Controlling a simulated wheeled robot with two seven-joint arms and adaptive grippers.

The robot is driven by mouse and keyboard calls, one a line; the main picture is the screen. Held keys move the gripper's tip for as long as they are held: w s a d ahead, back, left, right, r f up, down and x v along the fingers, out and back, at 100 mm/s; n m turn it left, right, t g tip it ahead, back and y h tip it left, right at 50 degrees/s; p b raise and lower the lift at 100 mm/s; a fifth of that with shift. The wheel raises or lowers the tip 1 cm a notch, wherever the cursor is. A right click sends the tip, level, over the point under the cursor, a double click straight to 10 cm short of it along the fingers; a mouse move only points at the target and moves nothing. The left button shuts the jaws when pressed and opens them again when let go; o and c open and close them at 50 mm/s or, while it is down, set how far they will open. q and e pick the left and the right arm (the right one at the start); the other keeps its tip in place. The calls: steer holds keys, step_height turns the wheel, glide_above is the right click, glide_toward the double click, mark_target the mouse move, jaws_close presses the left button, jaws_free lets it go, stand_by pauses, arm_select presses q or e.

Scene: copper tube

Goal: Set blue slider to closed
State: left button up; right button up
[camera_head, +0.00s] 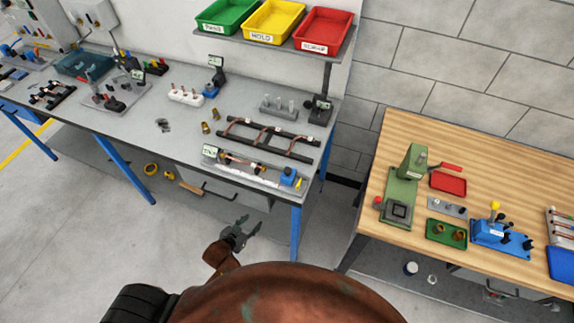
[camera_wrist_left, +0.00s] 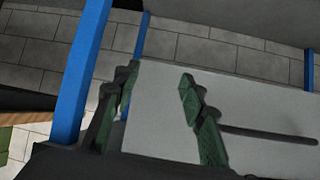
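A small blue block (camera_head: 288,175), which looks like the blue slider, sits at the right end of a long light fixture (camera_head: 247,172) near the front edge of the grey bench. Whether it is open or closed cannot be told at this size. My left gripper (camera_head: 243,232) is in front of the bench, short of its front edge and apart from the block. The left wrist view shows its two green-padded fingers (camera_wrist_left: 158,90) spread apart with nothing between them. The blue block does not show in the left wrist view. My right gripper is not in view.
A rack with copper tubes (camera_head: 268,138) lies behind the fixture. Blue bench legs (camera_head: 296,232) and a grey drawer with a dark bar handle (camera_wrist_left: 270,135) are close to my left gripper. A wooden table (camera_head: 480,160) stands to the right. Open floor lies at left.

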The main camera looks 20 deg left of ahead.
mark_target(285, 173)
arm_select(q)
steer(key=w+d+r+m+t+h+p, duration=0.1)
steer(key=w+d+r+h, duration=0.1)
steer(key=r, duration=0.6)
steer(key=w+d+r+m+t+h+p, duration=0.1)
steer(key=w+d+r+t+h, duration=0.1)
steer(key=r, duration=0.6)
steer(key=w+d+r+t+h+p, duration=0.1)
steer(key=w+d+r, duration=0.3)
steer(key=r, duration=0.4)
steer(key=shift+w+d+r+m+t+h, duration=0.2)
steer(key=shift+d+m+t+h, duration=0.2)
steer(key=shift+t+h, duration=0.2)
steer(key=x, duration=0.7)
steer(key=shift+f+p, duration=0.1)
steer(key=shift+p, duration=0.3)
jaws_close()
